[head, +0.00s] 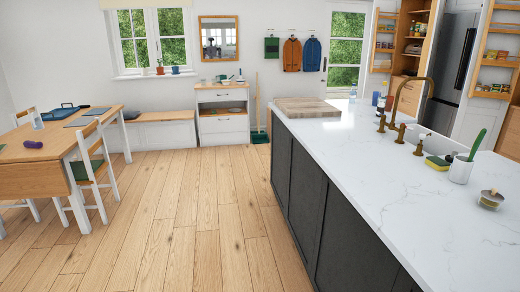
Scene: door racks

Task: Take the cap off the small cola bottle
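I cannot make out a small cola bottle or its cap for certain in the head view. A few small bottle-like items stand at the far end of the island by the tap, one of them blue and white (375,98). The open door racks hold small items too: the left rack (385,45) and the right rack (493,62). Those items are too small to identify. Neither of my grippers is in view.
A long white-topped island (400,190) with dark sides fills the right. On it are a wooden board (306,107), a brass tap (405,105), a white cup (460,169) and a small jar (490,199). A fridge (452,57) stands behind. The wooden floor (190,210) is clear.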

